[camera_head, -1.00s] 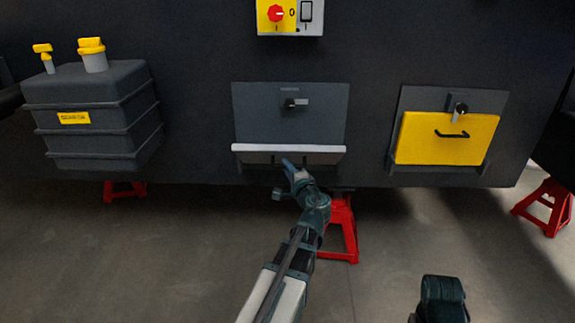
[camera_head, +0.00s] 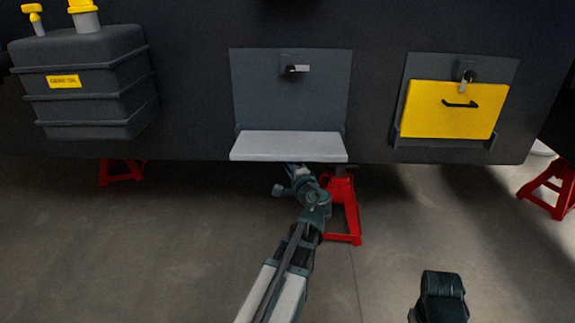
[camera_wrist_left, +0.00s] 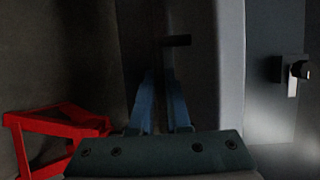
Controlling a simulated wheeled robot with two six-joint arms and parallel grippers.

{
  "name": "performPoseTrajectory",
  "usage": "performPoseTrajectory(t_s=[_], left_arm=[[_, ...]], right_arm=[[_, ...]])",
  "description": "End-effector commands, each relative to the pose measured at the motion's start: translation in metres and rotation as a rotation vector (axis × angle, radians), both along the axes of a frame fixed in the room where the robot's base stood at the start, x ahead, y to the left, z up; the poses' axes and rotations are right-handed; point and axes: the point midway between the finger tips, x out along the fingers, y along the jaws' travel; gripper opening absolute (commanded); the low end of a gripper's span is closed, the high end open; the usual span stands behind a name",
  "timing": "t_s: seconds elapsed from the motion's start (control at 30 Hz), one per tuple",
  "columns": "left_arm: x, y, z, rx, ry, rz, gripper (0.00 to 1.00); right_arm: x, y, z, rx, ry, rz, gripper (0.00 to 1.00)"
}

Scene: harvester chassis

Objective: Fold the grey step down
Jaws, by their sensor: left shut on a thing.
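The grey step (camera_head: 288,147) sticks out from the foot of a dark grey plate (camera_head: 290,95) on the chassis wall. Its pale top face shows and looks about level. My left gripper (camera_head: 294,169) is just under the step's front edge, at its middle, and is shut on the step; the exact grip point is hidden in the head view. In the left wrist view, the blue fingers (camera_wrist_left: 160,95) are beside the pale step (camera_wrist_left: 203,70). A black latch with a light handle (camera_head: 295,69) sits on the plate above. My right gripper is not visible.
A yellow panel (camera_head: 450,112) with a black handle is on the right. A dark tank (camera_head: 85,90) with yellow caps is on the left. A red stand (camera_head: 342,215) is close to the right of my left wrist. Part of my right arm (camera_head: 440,297) shows at bottom right.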

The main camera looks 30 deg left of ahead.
Motion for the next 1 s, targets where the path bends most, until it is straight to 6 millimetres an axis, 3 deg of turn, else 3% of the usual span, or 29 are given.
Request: performPoseTrajectory(t_s=[0.5,0.53,0.6,1.0], left_arm=[[0.0004,-0.0004,-0.0020,0.000,0.001,-0.002,0.00],[0.0004,-0.0004,-0.0020,0.000,0.001,-0.002,0.18],[0.0004,-0.0004,-0.0020,0.000,0.001,-0.002,0.27],[-0.0027,-0.0013,-0.0016,0.001,0.000,0.000,0.27]], right_arm=[[0.0000,0.0000,-0.0021,0.000,0.000,0.000,0.50],[0.0000,0.0000,-0.0021,0.000,0.000,0.000,0.50],[0.0000,0.0000,-0.0021,0.000,0.000,0.000,0.50],[0.0000,0.0000,-0.0017,0.000,0.000,0.000,0.50]])
